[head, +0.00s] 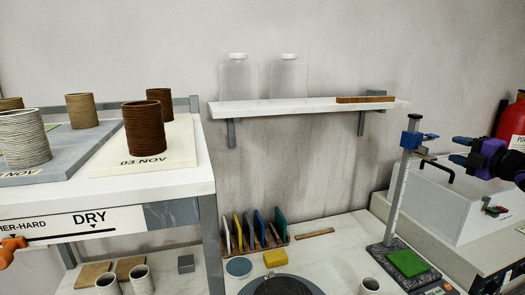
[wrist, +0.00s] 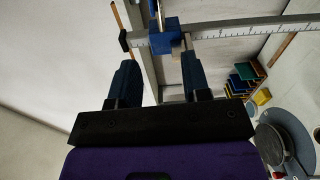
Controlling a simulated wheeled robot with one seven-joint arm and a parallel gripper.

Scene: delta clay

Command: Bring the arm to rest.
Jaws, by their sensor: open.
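My gripper (head: 454,151) is at the right of the head view, pointing left, beside the upright measuring post (head: 398,190). In the wrist view my gripper (wrist: 159,60) has its two fingers apart with nothing held between them. The post's blue slider (head: 411,140) is just beyond the fingertips. In the wrist view the slider (wrist: 166,38) appears ahead of the gap between the fingers, on the ruled scale (wrist: 235,28). I cannot tell whether a fingertip touches it.
The post stands on a speckled base with a green tile (head: 408,262). A white sink (head: 435,200) and a red container (head: 511,118) are near my arm. A wall shelf (head: 300,107) holds two jars. Ribbed cups stand on the left rack. The bench holds colored cards (head: 262,222) and a round wheel.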

